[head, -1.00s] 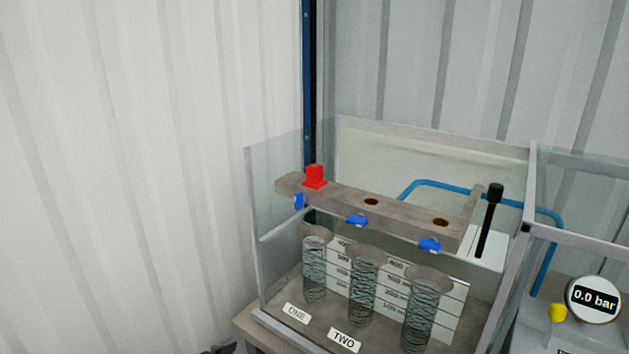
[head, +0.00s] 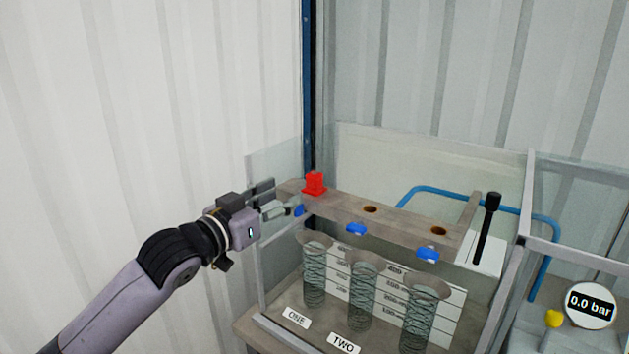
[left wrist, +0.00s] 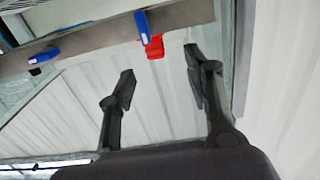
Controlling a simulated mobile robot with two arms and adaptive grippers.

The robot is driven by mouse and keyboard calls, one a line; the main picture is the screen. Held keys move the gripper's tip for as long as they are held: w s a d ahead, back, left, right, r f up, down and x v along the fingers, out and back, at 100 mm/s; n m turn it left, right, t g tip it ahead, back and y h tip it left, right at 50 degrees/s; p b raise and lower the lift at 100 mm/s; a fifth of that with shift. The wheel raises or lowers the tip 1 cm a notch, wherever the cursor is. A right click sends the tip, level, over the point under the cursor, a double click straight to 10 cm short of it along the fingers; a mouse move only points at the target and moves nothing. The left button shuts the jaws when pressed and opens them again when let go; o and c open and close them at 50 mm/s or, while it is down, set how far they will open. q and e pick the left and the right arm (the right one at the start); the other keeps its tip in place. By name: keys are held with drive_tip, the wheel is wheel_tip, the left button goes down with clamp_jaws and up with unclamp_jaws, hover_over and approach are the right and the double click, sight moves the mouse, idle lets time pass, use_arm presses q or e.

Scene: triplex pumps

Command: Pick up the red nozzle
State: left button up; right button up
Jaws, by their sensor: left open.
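The red nozzle (head: 315,184) stands upright on the left end of the grey beam (head: 400,222) above the tank. My left gripper (head: 285,198) is open and empty, just left of the nozzle and the beam's end, close to a blue lever (head: 299,211). In the left wrist view, the red nozzle (left wrist: 155,47) shows partly behind a blue lever (left wrist: 142,28), at the beam's edge. It lies beyond and between the two open fingertips (left wrist: 159,66), with a gap to them. My right gripper is not in view.
Two holes (head: 370,209) and more blue levers (head: 357,229) are along the beam. Ribbed glass cylinders (head: 362,290) stand below it. Clear tank walls (head: 335,145) surround it. A black-topped lever (head: 488,228) and a gauge (head: 591,305) are at right.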

sight(311, 178)
use_arm(q)
drive_tip(key=p+x, duration=0.1)
drive_tip(key=x, duration=0.4)
drive_tip(key=shift+d, duration=0.1)
drive_tip(key=x, duration=0.1)
drive_tip(key=p+x, duration=0.1)
drive_tip(key=x, duration=0.1)
drive_tip(key=p+x, duration=0.1)
drive_tip(key=shift+d+r, duration=0.4)
drive_tip(key=shift+d, duration=0.05)
drive_tip(key=shift+w+d, duration=0.25)
drive_tip(key=shift+w, duration=0.1)
drive_tip(key=shift+a, duration=0.1)
drive_tip(key=shift+c, duration=0.4)
drive_tip(key=shift+c, duration=0.8)
drive_tip(key=shift+f, duration=0.1)
clamp_jaws()
